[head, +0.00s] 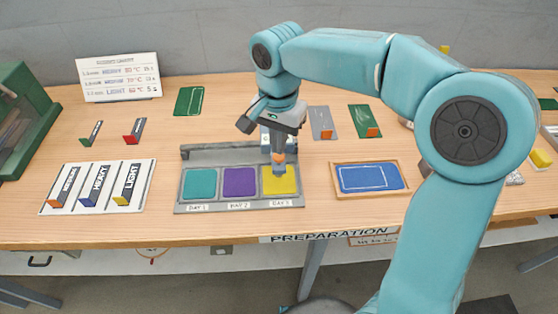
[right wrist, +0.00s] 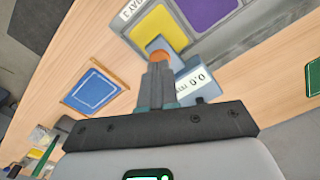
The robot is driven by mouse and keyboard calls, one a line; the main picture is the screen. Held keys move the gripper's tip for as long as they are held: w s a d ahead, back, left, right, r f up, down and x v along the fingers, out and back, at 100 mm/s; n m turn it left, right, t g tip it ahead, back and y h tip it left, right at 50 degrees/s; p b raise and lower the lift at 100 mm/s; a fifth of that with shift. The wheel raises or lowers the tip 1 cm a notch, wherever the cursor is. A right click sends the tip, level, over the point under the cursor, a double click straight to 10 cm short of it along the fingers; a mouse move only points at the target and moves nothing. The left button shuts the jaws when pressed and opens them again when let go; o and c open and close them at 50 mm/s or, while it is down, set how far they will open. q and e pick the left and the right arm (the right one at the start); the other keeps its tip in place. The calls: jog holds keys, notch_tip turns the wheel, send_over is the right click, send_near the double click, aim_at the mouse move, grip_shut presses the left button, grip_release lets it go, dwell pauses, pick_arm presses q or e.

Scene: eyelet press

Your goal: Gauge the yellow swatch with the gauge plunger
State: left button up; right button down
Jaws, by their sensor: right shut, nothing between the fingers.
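The yellow swatch (head: 280,181) lies in the right-hand compartment, marked DAY 3, of a grey tray (head: 240,206). It also shows in the right wrist view (right wrist: 158,30). A gauge stands at the tray's rear rail over this compartment; its display (right wrist: 195,83) seems to read 0.0. The orange plunger top (right wrist: 160,57) shows just beyond my fingertips. My right gripper (head: 278,150) is shut and empty, pointing down above the plunger; whether it touches is unclear. The gripper hides much of the gauge in the head view. My left gripper is out of view.
Teal (head: 201,184) and purple (head: 239,182) swatches fill the other compartments. A blue piece in a wooden tray (head: 396,191) lies to the right, a card board (head: 50,207) to the left. A green machine (head: 25,110) stands far left.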

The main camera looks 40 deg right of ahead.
jog(key=shift+f+b, duration=1.15)
jog(key=shift+f, duration=0.4)
dwell(0.7)
notch_tip(320, 180, up, 7)
jog(key=p, duration=0.6)
jog(key=shift+r, duration=0.15)
jog(key=shift+s, duration=0.1)
dwell(0.4)
